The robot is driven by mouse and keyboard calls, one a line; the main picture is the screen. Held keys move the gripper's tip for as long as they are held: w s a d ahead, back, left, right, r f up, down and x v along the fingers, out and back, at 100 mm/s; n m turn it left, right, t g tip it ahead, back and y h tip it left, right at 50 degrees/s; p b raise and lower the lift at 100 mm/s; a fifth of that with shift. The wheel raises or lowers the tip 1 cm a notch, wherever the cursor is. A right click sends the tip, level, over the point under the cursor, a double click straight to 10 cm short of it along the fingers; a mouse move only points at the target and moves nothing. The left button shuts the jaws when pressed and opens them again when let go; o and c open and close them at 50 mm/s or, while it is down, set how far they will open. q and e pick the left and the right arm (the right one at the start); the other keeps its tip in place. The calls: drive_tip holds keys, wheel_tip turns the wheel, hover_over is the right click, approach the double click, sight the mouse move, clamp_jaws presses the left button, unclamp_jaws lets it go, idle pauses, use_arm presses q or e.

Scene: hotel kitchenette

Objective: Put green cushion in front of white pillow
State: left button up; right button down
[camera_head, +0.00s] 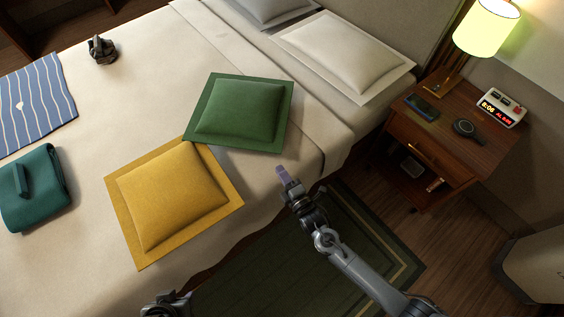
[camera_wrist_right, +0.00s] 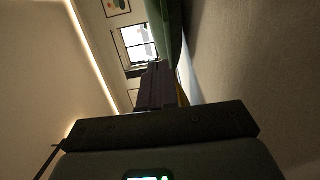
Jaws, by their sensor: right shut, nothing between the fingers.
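The green cushion (camera_head: 238,110) lies flat on the bed, overlapping a corner of the yellow cushion. The white pillow (camera_head: 345,55) lies at the head of the bed, up and right of the green cushion, with a gap of bedding between them. My right gripper (camera_head: 283,174) is shut and empty just below the green cushion's lower right corner, apart from it in the picture. In the right wrist view the closed fingers (camera_wrist_right: 155,85) point past the green cushion (camera_wrist_right: 166,30) at the top. A dark part of my left arm shows at the bottom edge; its fingers are unclear.
The yellow cushion (camera_head: 174,194) lies left of my right gripper. A folded teal item (camera_head: 36,190), a striped cloth (camera_head: 36,100) and a small dark object (camera_head: 102,49) are farther left. A grey pillow (camera_head: 268,10) lies beside the white one. The nightstand (camera_head: 450,145) with lamp (camera_head: 487,27) stands right.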

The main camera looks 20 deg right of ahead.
drive_tip(key=s+d+p, duration=0.2)
drive_tip(key=s, duration=0.6)
drive_tip(key=shift+s, duration=0.2)
